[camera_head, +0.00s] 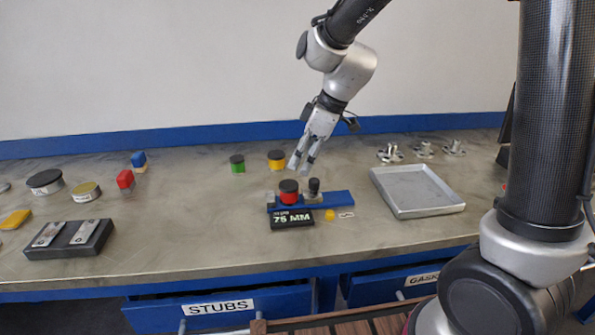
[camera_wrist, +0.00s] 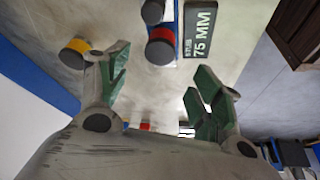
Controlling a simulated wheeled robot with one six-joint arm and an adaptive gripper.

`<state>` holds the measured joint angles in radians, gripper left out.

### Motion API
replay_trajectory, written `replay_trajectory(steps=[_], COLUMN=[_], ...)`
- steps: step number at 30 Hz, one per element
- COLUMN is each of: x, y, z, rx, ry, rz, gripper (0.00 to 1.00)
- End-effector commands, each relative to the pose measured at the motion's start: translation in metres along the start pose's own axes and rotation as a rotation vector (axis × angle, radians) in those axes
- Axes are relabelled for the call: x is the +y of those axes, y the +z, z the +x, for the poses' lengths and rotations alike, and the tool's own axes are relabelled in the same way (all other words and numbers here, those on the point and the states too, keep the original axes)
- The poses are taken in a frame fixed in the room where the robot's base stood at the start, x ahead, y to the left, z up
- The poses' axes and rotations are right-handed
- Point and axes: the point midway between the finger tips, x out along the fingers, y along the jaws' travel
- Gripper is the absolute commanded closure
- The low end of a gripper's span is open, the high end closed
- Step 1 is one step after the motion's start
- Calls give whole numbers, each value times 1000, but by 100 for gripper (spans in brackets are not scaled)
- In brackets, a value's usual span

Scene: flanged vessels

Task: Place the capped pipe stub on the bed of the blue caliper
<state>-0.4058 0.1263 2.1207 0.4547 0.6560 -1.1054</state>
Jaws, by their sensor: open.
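The blue caliper (camera_head: 338,199) lies on the bench, with grey jaw blocks and a dark knob on it. A red pipe stub (camera_head: 288,196) with a black cap stands upright on its bed near the left end. The red stub also shows in the wrist view (camera_wrist: 161,36), beside the caliper's blue edge (camera_wrist: 178,30). My gripper (camera_head: 302,168) is open and empty, above and behind the caliper, apart from the red stub. In the wrist view its two green-padded fingers (camera_wrist: 165,80) are spread wide with bare bench between them.
Yellow (camera_head: 276,163) and green (camera_head: 237,166) capped stubs stand behind, left of my gripper. A "75 MM" sign (camera_head: 291,220) lies in front of the caliper. A grey tray (camera_head: 412,211) and metal flanged pieces (camera_head: 424,151) are at right.

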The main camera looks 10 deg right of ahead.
Motion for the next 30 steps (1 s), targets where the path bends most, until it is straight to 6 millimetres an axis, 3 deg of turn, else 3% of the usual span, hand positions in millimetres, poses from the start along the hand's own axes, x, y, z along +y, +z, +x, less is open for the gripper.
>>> replay_trajectory(steps=[8,11,14,18,21,25,30], x=[0,0,-3,-23,-46,-77,-103], y=[1,10,38,104,154,207,245], z=[-11,-26,-63,-130,-168,-198,-212], rx=[-1,-1,-6,-20,-27,-26,-19], ry=[1,17,58,155,239,341,423], rz=[3,44,159,430,638,874,1059], gripper=[35,35,35,35,35,35,35])
